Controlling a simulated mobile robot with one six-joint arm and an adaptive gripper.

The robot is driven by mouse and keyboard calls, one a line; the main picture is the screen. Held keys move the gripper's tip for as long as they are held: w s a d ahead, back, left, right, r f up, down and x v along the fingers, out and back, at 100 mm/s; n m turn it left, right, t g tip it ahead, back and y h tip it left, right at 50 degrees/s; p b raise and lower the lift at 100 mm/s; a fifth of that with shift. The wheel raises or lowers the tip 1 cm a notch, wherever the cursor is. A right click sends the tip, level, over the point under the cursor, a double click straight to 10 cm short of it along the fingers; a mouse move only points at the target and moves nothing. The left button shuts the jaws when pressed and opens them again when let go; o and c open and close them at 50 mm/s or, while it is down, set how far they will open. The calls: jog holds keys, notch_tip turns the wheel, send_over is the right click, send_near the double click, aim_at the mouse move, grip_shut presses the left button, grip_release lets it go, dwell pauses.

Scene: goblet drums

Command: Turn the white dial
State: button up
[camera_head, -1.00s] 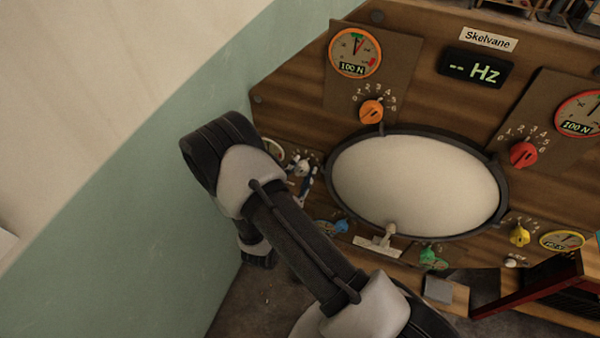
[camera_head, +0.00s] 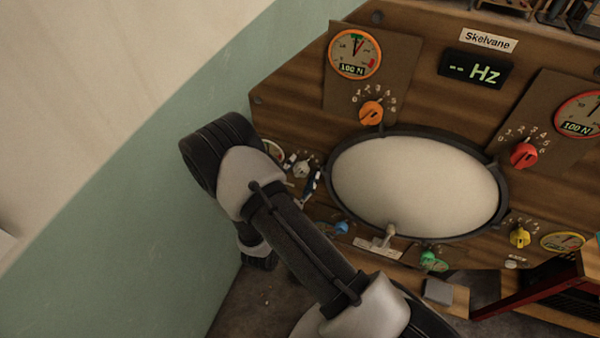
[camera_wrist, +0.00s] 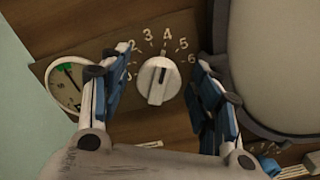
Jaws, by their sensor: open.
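The white dial (camera_wrist: 153,82) sits on the wooden panel under an arc of numbers, with its dark mark pointing up, roughly at the 4. It also shows in the head view (camera_head: 302,169), small, left of the large pale oval drumhead. My gripper (camera_wrist: 160,62) is open, with one finger on each side of the dial and a visible gap to it on both sides. In the head view, my gripper (camera_head: 301,172) also shows around the dial, partly behind my arm. The round gauge (camera_wrist: 68,86) left of the dial is partly covered by the left finger.
The pale drumhead (camera_head: 415,182) with its dark rim (camera_wrist: 222,60) stands close to the right finger. A blue dial (camera_head: 341,228) and a green dial (camera_head: 428,258) lie lower on the panel. An orange dial (camera_head: 371,112) is above. A green-and-cream wall (camera_head: 150,220) is at left.

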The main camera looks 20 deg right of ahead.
jog(key=v, duration=1.2)
dwell(0.4)
